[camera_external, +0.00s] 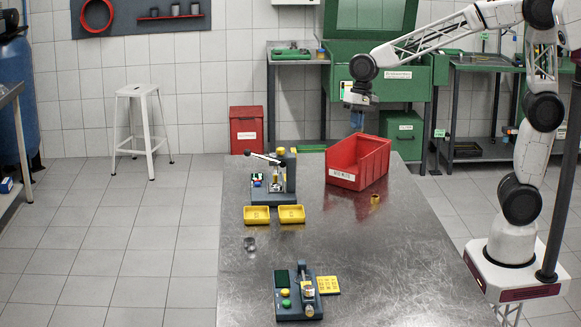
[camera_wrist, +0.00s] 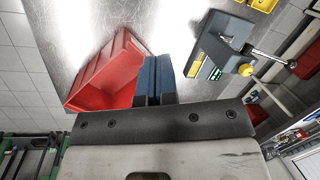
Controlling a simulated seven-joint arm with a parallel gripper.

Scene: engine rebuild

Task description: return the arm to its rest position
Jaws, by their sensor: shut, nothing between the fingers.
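My gripper (camera_external: 357,118) hangs pointing down above the far end of the metal table (camera_external: 420,240), over the back left of the red bin (camera_external: 358,162). In the wrist view my gripper (camera_wrist: 155,72) shows its two blue fingers closed together with nothing between them. The red bin also shows in the wrist view (camera_wrist: 105,78), left of the fingers and below them. My arm reaches in from its white base at the right of the table. The bin's inside is mostly hidden in the external view, and the part seen from the wrist looks empty.
A lever press fixture (camera_external: 272,180) stands left of the bin, with two yellow trays (camera_external: 258,215) in front. A small brass-coloured part (camera_external: 375,199) and a grey part (camera_external: 250,244) lie on the table. Another fixture (camera_external: 297,293) sits at the near end. The table's right front is clear.

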